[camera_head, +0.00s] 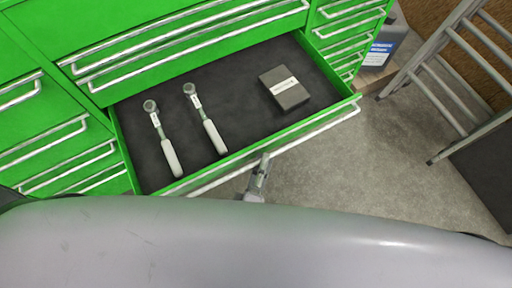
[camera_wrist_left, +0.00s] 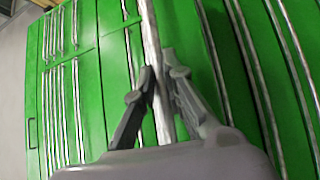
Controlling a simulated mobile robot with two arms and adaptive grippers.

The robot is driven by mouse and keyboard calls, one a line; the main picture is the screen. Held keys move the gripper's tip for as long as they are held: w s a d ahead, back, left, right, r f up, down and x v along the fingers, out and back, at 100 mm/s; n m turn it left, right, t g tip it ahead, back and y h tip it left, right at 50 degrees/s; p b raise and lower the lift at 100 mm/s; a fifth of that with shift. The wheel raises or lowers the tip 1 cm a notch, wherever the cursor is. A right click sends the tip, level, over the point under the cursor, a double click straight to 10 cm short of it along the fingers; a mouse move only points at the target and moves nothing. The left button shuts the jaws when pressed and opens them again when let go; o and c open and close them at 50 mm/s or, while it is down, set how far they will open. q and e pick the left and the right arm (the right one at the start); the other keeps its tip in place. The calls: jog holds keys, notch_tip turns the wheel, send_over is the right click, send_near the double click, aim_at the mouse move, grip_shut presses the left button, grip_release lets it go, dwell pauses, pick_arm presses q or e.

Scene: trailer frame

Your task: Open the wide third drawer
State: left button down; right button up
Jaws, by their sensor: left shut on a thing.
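The wide drawer (camera_head: 240,125) of the green cabinet stands pulled out, showing a dark liner. Two ratchet wrenches with white handles, a left one (camera_head: 171,158) and a right one (camera_head: 214,136), and a dark box (camera_head: 284,88) lie in it. My left gripper (camera_head: 263,163) is at the long silver handle (camera_head: 315,132) on the drawer front. In the left wrist view, the fingers of my left gripper (camera_wrist_left: 160,88) are closed around the silver handle bar (camera_wrist_left: 151,45). My right gripper is not in view.
Two wide closed drawers with silver handles (camera_head: 190,40) are above the open one. Narrow drawers flank it on both sides. My own grey body fills the bottom.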

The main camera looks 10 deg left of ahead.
pick_arm(q)
jog(key=shift+s+d+f, duration=0.1)
jog(key=shift+s+d, duration=0.2)
jog(key=shift+s, duration=0.2)
jog(key=c, duration=1.7)
grip_release()
jog(key=shift+o, duration=0.2)
jog(key=r+v, duration=0.1)
jog(key=v, duration=0.6)
jog(key=shift+s+f, duration=0.25)
jog(key=shift+f, duration=0.2)
